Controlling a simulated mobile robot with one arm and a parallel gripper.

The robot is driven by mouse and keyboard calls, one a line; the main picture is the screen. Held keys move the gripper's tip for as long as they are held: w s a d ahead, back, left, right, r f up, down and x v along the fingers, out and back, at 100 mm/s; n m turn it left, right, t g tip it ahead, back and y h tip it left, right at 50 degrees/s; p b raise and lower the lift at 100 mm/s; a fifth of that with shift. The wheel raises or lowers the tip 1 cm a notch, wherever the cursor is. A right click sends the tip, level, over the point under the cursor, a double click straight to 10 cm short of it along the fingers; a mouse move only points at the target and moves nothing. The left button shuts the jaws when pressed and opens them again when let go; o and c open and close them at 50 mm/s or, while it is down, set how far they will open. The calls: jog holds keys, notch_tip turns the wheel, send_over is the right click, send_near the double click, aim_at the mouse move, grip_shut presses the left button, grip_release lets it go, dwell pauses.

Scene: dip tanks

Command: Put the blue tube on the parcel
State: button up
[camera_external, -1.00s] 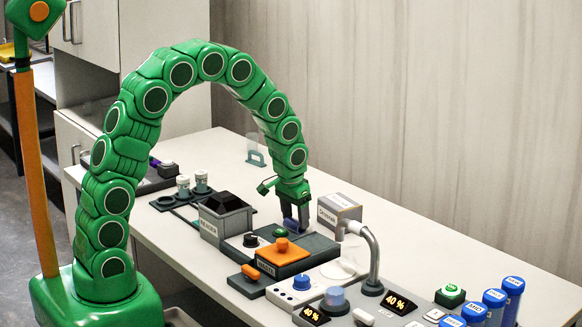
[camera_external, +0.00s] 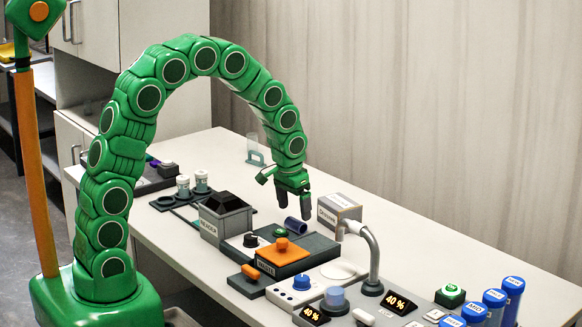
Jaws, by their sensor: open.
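A dark blue tube (camera_external: 298,227) lies on its side on the dark grey plate, left of a grey box with a white label (camera_external: 338,210). My gripper (camera_external: 293,206) is open, with its fingers pointing down just above the tube. It looks empty and apart from the tube. Several brighter blue tubes with white labels (camera_external: 494,302) stand upright at the lower right. No thing is plainly marked as a parcel; I cannot tell whether the labelled grey box is it.
A curved metal pipe (camera_external: 374,258) rises to the right. White cups (camera_external: 201,181) stand at the left. The back right of the bench (camera_external: 440,245) is clear.

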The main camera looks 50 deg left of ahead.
notch_tip(320, 180, up, 8)
jog(key=s, duration=0.1)
jog(key=s+a+r+g, duration=0.1)
jog(key=s+r, duration=0.1)
jog(key=s, duration=1.1)
jog(key=s+a+r+g, duration=0.1)
jog(key=s+r, duration=0.2)
jog(key=s, duration=0.9)
jog(key=s+a+r+g, duration=0.1)
jog(key=s+r, duration=0.1)
jog(key=s, duration=1.1)
jog(key=shift+s+r, duration=0.15)
jog(key=shift+s, duration=0.55)
jog(key=shift+c, duration=0.3)
jog(key=shift+s+g, duration=0.2)
jog(key=shift+g, duration=0.1)
jog(key=c, duration=0.4)
jog(key=shift+o, duration=0.2)
